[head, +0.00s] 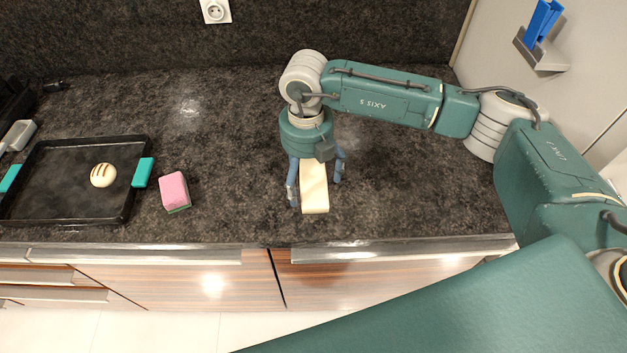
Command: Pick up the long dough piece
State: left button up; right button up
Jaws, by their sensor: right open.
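The long dough piece (314,193) is a pale, elongated block lying on the dark stone countertop, its near end toward the counter's front edge. Its far end is hidden under my right gripper. My right gripper (316,186) points down over the dough, with one blue-grey finger on its left side and one on its right. The fingers are open; a gap shows on the right side, and I cannot tell whether the left finger touches it. My left gripper is not in view.
A black baking tray (60,213) with teal handles stands at the left and holds a round striped bun (103,175). A pink sponge (174,190) with a green base lies between tray and dough. A blue-handled item (543,20) sits in a wall holder at upper right. Countertop right of the dough is clear.

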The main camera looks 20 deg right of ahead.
jog(key=c, duration=1.5)
jog(key=shift+r, duration=0.1)
jog(key=shift+c, duration=0.2)
